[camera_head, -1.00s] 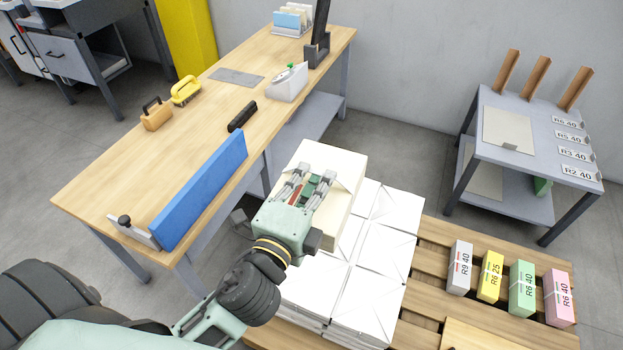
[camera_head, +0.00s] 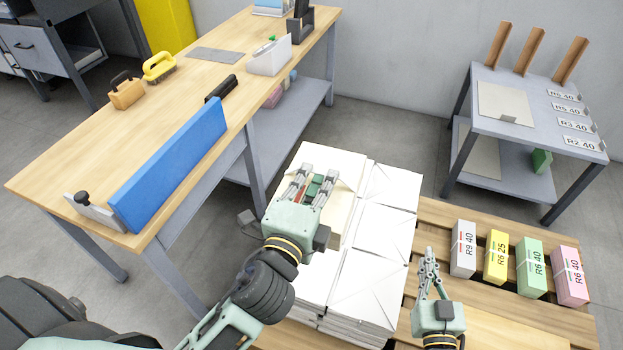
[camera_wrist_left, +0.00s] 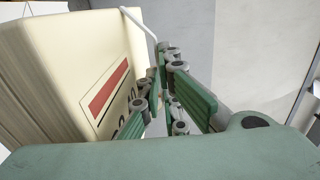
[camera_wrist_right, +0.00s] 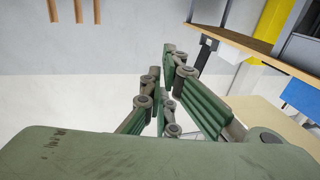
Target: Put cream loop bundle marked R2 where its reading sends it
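My right gripper (camera_head: 428,265) is open and empty above the pallet. A grey stand (camera_head: 535,120) at right carries plates R6 40, R5 40, R3 40 and R2 40 (camera_head: 580,143).
White bundles (camera_head: 385,222) are stacked on the wooden pallet (camera_head: 440,215). Grey R9 40 (camera_head: 463,250), yellow R6 25 (camera_head: 496,258), green R6 40 (camera_head: 531,268) and pink R6 40 (camera_head: 569,277) bundles stand right. A workbench (camera_head: 90,150) with a blue board (camera_head: 170,165) is left. Floor separates stand and pallet.

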